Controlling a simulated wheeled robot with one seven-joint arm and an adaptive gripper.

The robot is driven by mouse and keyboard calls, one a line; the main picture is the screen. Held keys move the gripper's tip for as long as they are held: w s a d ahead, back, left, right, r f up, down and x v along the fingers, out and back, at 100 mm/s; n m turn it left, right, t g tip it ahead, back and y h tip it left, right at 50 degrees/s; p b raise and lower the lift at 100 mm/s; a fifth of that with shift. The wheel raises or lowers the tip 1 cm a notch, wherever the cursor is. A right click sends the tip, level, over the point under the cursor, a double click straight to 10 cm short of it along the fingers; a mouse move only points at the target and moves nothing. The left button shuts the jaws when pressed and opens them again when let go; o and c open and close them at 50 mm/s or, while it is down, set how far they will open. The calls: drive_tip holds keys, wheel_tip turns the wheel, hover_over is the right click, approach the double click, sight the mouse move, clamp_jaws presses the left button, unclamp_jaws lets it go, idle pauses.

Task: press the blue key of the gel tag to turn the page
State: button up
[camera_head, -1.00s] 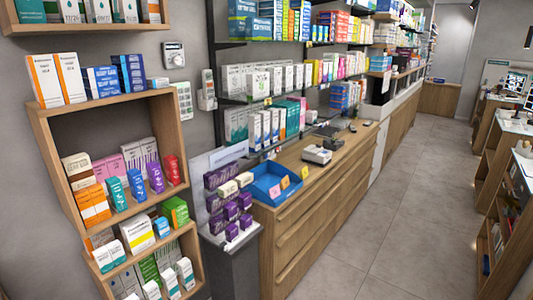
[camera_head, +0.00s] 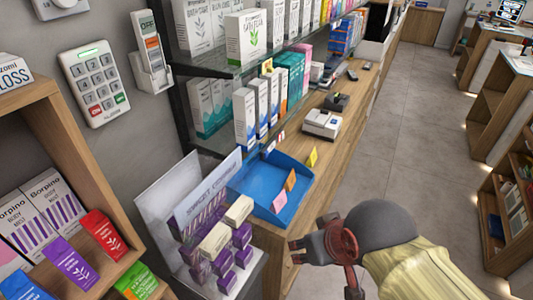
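I cannot pick out a gel tag with a blue key for certain. Small tags show on the shelf edges, including a yellow one (camera_head: 267,66) below the white boxes and pale ones (camera_head: 270,147) below the lower boxes; they are too small to show any keys. My gripper (camera_head: 297,250) is at the lower middle, pointing left, in front of the counter and right of the purple-box display. Its fingers are small and partly hidden, and I see nothing held in them. It appears apart from the shelf tags.
Open floor (camera_head: 420,130) lies right.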

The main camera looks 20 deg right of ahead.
drive_tip(key=shift+w, duration=0.2)
drive_tip(key=shift+c, duration=0.2)
